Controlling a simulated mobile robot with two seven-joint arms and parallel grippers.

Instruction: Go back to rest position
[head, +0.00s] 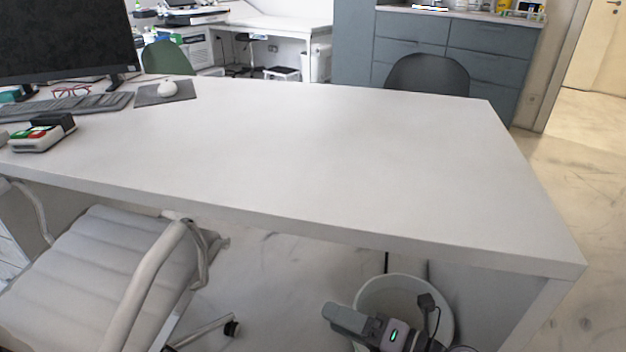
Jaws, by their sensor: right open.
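My right gripper (372,324) shows at the bottom of the head view, right of centre, below the desk's front edge. It is grey and black, with a small green light on the arm part behind it. It is open, and I see nothing held in it. A white bin (385,287) stands under the desk behind it, and the arm covers part of the bin. I cannot tell how far apart they are. My left gripper is not in view.
The white desk (330,160) is mostly bare. A monitor (65,40), keyboard (70,105), mouse (168,88) and card terminal (40,135) are at its left. A padded chair (90,265) stands at lower left. A dark chair (428,72) is behind the desk. Floor is open at right.

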